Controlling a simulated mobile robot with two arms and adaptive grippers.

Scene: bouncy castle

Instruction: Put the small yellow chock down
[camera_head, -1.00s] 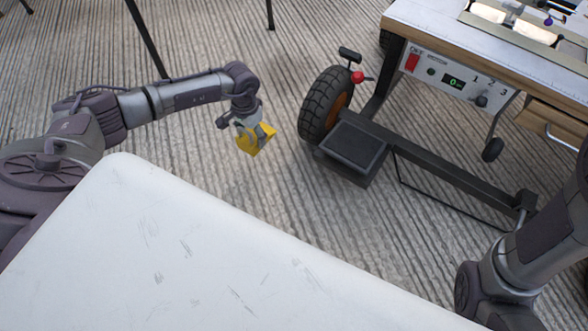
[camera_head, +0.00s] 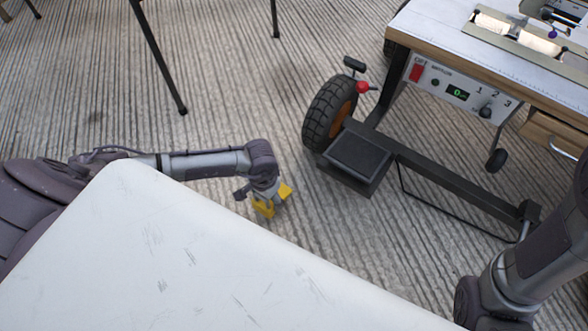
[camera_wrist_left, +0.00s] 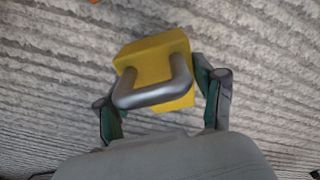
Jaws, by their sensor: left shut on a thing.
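The small yellow chock (camera_head: 285,191) is in my left gripper (camera_head: 264,197), over the ribbed floor just beyond the edge of the white surface in the head view. In the left wrist view the chock (camera_wrist_left: 142,58) has a grey metal handle (camera_wrist_left: 155,92). The fingers of my left gripper (camera_wrist_left: 163,100) stand on both sides of the handle and are shut on the chock. I cannot tell whether the chock touches the floor. My right arm shows at the right edge of the head view, but its gripper is not in view.
A wheeled machine table (camera_head: 470,60) stands at the upper right, with a black tyre (camera_head: 328,108), a pedal (camera_head: 356,157) and a low black frame. Thin dark legs (camera_head: 158,60) stand at the top left. The white surface (camera_head: 190,250) fills the lower left. Ribbed floor lies clear between them.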

